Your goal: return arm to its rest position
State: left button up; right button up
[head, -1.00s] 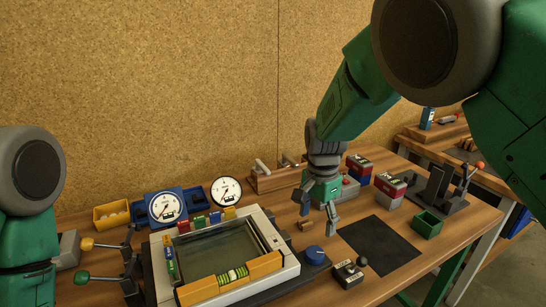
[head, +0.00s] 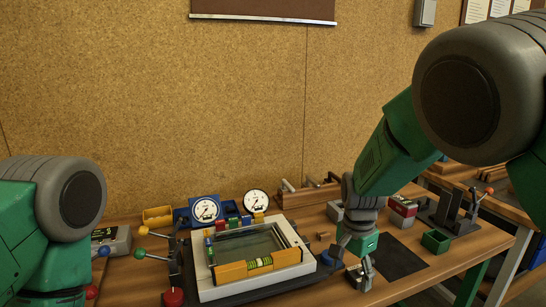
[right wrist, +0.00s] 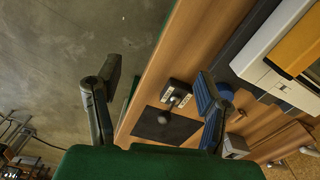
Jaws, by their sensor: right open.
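My right gripper (head: 352,268) is open and empty, fingers pointing down, in front of the right side of the glass frame. It overlaps a small black switch box in the head view; I cannot tell its exact height. In the right wrist view my two fingers (right wrist: 158,88) stand wide apart with nothing between them. The glass frame (head: 201,268) is a white frame with a glass pane and an orange bar holding a green level vial (head: 260,262). My left arm (head: 35,235) shows at the left edge; its gripper is out of view.
A black mat (head: 402,262), a green bin (head: 436,241) and a red-and-grey box (head: 402,211) lie right of the gripper. Two dial gauges (head: 206,209) and a yellow bin (head: 157,216) stand behind the frame. The black switch box also shows in the wrist view (right wrist: 177,91).

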jog(key=s+d+f+n+b, duration=0.25)
jog(key=s+f, duration=0.25)
jog(key=f, duration=0.3)
jog(key=s+d+f+n+h+b, duration=0.1)
jog(key=s+d+f, duration=0.35)
jog(key=f, duration=0.35)
jog(key=s+d+f+n+b, duration=0.2)
jog(key=s+d+f, duration=0.1)
jog(key=s+f, duration=0.4)
pick_arm(q)
notch_tip(320, 180, down, 11)
jog(key=b, duration=0.5)
jog(key=shift+w, duration=0.3)
pick_arm(e)
jog(key=s+f+n, duration=0.3)
jog(key=s+f, duration=0.1)
jog(key=s, duration=0.5)
jog(key=s+f+n+y, duration=0.1)
jog(key=s+f+n, duration=0.2)
jog(key=s, duration=0.6)
jog(key=shift+s+d+f+n+t, duration=0.3)
jog(key=shift+s+f+n, duration=0.05)
jog(key=shift+f, duration=0.15)
jog(key=shift+w, duration=0.15)
